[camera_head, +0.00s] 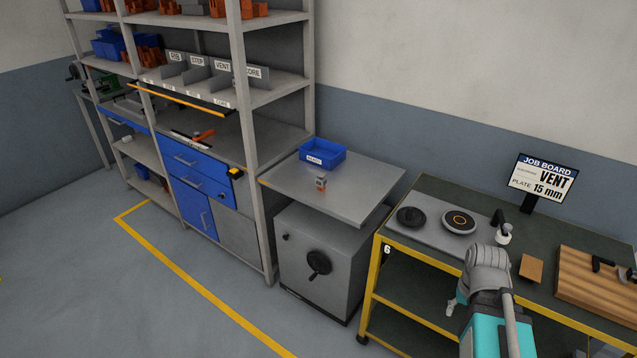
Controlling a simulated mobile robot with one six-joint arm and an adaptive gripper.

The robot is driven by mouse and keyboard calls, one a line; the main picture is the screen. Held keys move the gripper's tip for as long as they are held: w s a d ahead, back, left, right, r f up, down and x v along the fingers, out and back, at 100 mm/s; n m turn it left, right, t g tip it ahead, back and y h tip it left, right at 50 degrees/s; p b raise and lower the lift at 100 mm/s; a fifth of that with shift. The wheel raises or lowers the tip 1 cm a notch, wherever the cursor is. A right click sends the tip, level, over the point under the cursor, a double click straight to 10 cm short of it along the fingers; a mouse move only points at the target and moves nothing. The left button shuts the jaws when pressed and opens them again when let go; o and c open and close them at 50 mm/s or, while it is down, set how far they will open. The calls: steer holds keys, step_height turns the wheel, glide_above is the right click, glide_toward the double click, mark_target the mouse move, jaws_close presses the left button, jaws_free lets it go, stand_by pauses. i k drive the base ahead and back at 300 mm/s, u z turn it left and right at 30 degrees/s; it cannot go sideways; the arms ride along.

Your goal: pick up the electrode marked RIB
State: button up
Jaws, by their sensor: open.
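A shelf slot label reading RIB (175,57) stands at the left end of a row of dividers on the middle shelf of the rack. No electrode is readable as marked RIB from here. A small block with a copper-coloured part (320,184) sits upright on the grey metal tabletop (365,190), in front of a blue bin (323,154); any marking on it is too small to read. An orange-brown piece (204,135) lies on the rack's counter. My grey arm shows at the lower right, but I cannot make out my gripper's jaws.
Dividers for STEP, VENT and CORE (254,72) follow on the shelf. Several copper-coloured pieces (140,52) stand left and above. The job board (543,180) reads VENT, PLATE 15 mm. A green-topped bench (440,192) carries round discs and a wooden board (600,285). Floor (110,290) is clear at left.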

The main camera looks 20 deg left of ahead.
mark_target(321, 180)
steer(key=z, duration=0.1)
steer(key=i, duration=1)
steer(key=u, duration=0.1)
